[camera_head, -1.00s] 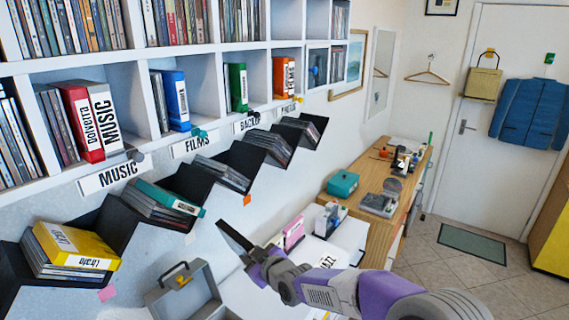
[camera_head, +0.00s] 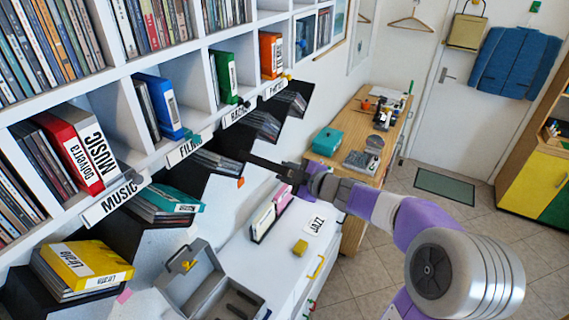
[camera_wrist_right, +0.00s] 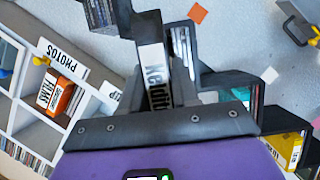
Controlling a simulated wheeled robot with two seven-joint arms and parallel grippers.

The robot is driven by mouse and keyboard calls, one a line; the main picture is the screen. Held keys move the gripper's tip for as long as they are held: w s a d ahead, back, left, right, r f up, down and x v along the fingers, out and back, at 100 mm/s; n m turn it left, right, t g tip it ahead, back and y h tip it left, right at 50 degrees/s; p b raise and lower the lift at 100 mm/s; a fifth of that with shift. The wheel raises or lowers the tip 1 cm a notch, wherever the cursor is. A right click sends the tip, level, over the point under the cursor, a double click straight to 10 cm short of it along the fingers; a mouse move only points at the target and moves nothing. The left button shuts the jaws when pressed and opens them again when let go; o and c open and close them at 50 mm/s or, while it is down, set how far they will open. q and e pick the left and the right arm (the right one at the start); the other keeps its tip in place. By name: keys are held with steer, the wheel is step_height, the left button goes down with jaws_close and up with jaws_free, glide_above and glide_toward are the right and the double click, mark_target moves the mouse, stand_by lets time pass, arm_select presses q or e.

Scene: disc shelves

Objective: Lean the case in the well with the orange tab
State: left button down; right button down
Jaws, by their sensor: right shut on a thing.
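My right gripper (camera_head: 293,174) reaches in from the right, in front of the stepped black wells. It is shut on a dark thin case with a white spine label (camera_wrist_right: 154,72), which reads roughly "Keldi..." in the right wrist view. In the head view the case is a thin dark shape pointing left. The orange tab (camera_head: 240,183) is on the wall below a black well holding several cases (camera_head: 216,163); the tab also shows in the right wrist view (camera_wrist_right: 198,13). The held case is close to this well; whether they touch, I cannot tell. My left gripper is not in view.
Nearby wells hold a teal case (camera_head: 170,198) and a yellow case (camera_head: 88,265); a pink tab (camera_head: 124,295) marks a lower one. White shelves with labelled boxes stand above. A grey open box (camera_head: 205,285) sits below. A wooden desk (camera_head: 345,135) is behind.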

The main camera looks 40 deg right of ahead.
mark_target(262, 165)
steer(key=shift+s, duration=0.1)
steer(key=shift+w+a+f+b, duration=0.1)
steer(key=shift+w+a+b, duration=0.3)
steer(key=shift+w, duration=0.9)
steer(key=shift+w+a+f+b, duration=0.1)
steer(key=shift+w+a, duration=0.55)
steer(key=shift+w, duration=0.7)
steer(key=shift+w+a+f+b, duration=0.15)
steer(key=shift+w+a, duration=0.4)
steer(key=shift+w, duration=0.75)
steer(key=shift+w+a, duration=0.35)
steer(key=shift+w, duration=0.5)
steer(key=shift+w+a, duration=0.3)
steer(key=shift+w, duration=0.55)
steer(key=shift+w+a, duration=0.35)
steer(key=shift+w, duration=0.5)
steer(key=c, duration=0.8)
jaws_free()
steer(key=shift+o, duration=0.2)
steer(key=shift+f, duration=0.1)
steer(key=v, duration=0.7)
steer(key=shift+s, duration=0.35)
